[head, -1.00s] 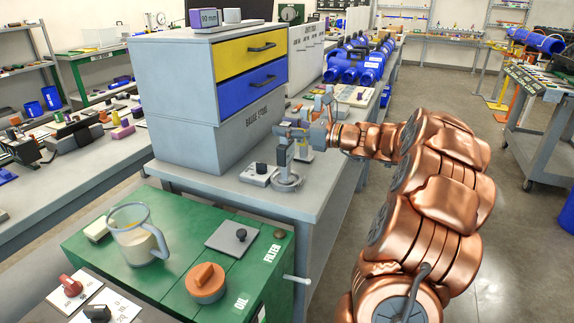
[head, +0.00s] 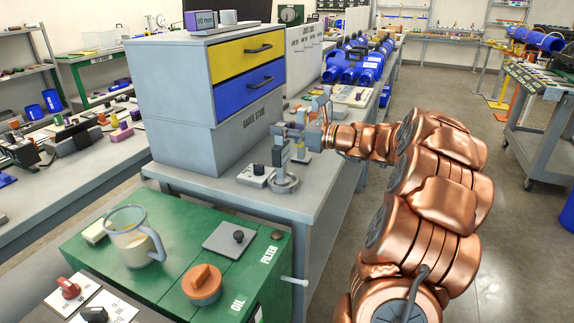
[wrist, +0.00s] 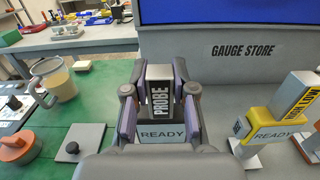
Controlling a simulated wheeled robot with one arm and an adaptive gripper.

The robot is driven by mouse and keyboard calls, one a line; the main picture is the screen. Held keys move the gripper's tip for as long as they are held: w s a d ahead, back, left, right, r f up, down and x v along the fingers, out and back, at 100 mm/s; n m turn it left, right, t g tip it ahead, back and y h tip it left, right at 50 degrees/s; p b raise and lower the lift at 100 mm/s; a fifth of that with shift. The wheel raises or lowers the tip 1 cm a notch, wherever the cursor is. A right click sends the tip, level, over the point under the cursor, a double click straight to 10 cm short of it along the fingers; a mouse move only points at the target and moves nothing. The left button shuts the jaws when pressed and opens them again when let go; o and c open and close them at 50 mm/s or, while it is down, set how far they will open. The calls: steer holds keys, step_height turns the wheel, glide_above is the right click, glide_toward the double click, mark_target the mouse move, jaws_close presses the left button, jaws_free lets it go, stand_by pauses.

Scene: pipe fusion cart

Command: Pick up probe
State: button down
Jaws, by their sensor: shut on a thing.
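The probe (wrist: 159,90) is a grey block with a dark face lettered PROBE, upright in the middle of the wrist view. My gripper (wrist: 158,112) has its purple-padded fingers closed on both sides of it. A READY label (wrist: 163,136) shows just below the lettering. In the head view my gripper (head: 297,131) is at the grey bench, at the top of the upright grey probe (head: 282,153). A round grey base (head: 285,184) is under the probe. I cannot tell whether the probe is clear of this base.
A grey cabinet (head: 188,103) marked GAUGE STORE stands close behind. A yellow gauge (wrist: 262,130) stands to the right in the wrist view. A small box with a black knob (head: 257,175) is beside the base. A green cart (head: 118,279) holding a jug (head: 133,240) is in front.

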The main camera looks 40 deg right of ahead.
steer(key=shift+r, duration=1.7)
steer(key=shift+s+r, duration=0.2)
steer(key=s+a, duration=0.3)
steer(key=s, duration=0.4)
steer(key=s+a+r, duration=0.1)
steer(key=s+a, duration=0.1)
steer(key=s, duration=0.5)
steer(key=shift+s+a+r, duration=0.15)
steer(key=shift+s+a, duration=0.1)
steer(key=shift+a, duration=0.15)
steer(key=c, duration=1.6)
jaws_free()
jaws_close()
